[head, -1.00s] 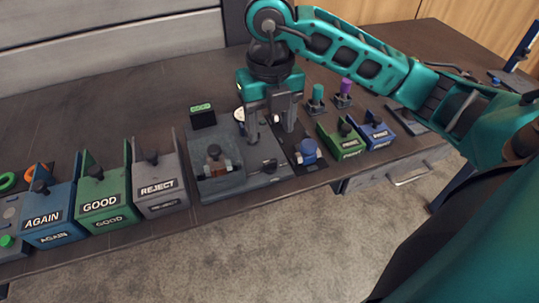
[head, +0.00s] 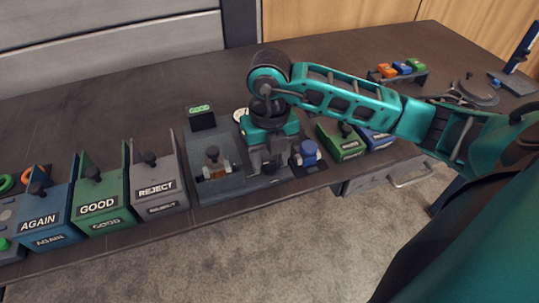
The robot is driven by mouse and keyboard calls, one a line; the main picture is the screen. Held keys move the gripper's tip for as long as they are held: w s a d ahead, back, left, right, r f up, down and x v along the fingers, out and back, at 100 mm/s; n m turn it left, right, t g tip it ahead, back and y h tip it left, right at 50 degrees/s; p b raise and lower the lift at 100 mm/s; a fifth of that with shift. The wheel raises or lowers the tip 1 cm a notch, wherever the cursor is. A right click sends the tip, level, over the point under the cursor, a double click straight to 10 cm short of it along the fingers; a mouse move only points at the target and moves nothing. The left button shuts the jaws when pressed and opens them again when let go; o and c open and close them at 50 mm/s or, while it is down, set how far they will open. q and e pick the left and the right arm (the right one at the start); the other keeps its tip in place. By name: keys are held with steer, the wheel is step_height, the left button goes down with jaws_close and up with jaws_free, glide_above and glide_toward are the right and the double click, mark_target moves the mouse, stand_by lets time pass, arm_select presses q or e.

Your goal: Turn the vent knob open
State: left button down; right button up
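My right gripper (head: 267,170) points down over the right part of the grey test fixture (head: 222,190), low at its plate. Its fingers are around or just above a small dark knob there, which is mostly hidden; I take it to be the vent knob. I cannot tell whether the fingers touch it or how far apart they are. A blue round part (head: 309,152) stands on a dark base right beside the gripper. A metal pipe piece with a dark top (head: 213,164) sits in the fixture's left recess. My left gripper is not in view.
A small display (head: 201,118) with green text stands behind the fixture, near a white dial (head: 240,114). Bins marked AGAIN (head: 45,220), GOOD (head: 100,207) and REJECT (head: 157,190) stand to the left. Green (head: 342,142) and blue (head: 376,138) bins stand to the right.

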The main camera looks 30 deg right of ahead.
steer(key=c, duration=0.8)
